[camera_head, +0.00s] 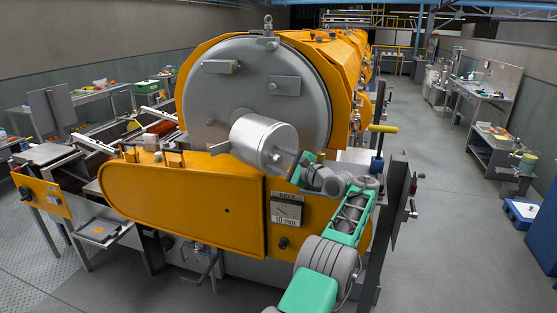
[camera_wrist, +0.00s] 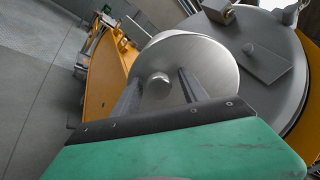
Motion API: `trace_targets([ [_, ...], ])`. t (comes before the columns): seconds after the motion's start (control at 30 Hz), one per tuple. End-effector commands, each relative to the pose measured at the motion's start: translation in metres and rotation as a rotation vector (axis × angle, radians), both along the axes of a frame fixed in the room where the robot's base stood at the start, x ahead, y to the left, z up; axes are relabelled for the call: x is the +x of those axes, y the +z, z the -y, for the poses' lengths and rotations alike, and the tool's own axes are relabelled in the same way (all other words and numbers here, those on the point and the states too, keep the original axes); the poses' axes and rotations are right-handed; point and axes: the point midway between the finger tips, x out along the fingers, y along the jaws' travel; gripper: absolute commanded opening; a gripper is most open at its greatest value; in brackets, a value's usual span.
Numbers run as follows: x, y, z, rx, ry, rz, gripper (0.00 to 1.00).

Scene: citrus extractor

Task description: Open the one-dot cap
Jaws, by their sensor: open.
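A silver cylinder with a flat round end (camera_head: 262,138) juts from the large grey round door (camera_head: 225,95) of the orange machine. In the wrist view its brushed end face (camera_wrist: 195,55) fills the middle, with a small round knob (camera_wrist: 159,86) at its centre. My gripper (camera_head: 283,160) is at this end face, at its lower right in the head view. In the wrist view my gripper (camera_wrist: 158,76) is open, with one finger on each side of the knob. I cannot tell whether the fingers touch it. No dot mark can be made out on the cylinder.
Small plates (camera_head: 285,85) stick out from the door. A dark upright post with a yellow-handled lever (camera_head: 382,129) stands at the right.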

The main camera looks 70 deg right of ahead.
Motion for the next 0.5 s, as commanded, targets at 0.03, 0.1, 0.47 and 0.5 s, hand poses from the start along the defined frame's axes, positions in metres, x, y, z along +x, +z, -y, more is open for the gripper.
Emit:
trace_targets([
  [0.03,0.000,0.000,0.000,0.000,0.000,0.000,0.51],
  [0.1,-0.002,-0.001,-0.001,0.000,0.000,0.000,0.51],
  [0.47,-0.061,-0.003,-0.024,0.001,-0.003,0.001,0.51],
  [0.5,-0.065,-0.003,-0.026,0.000,-0.001,0.000,0.51],
])
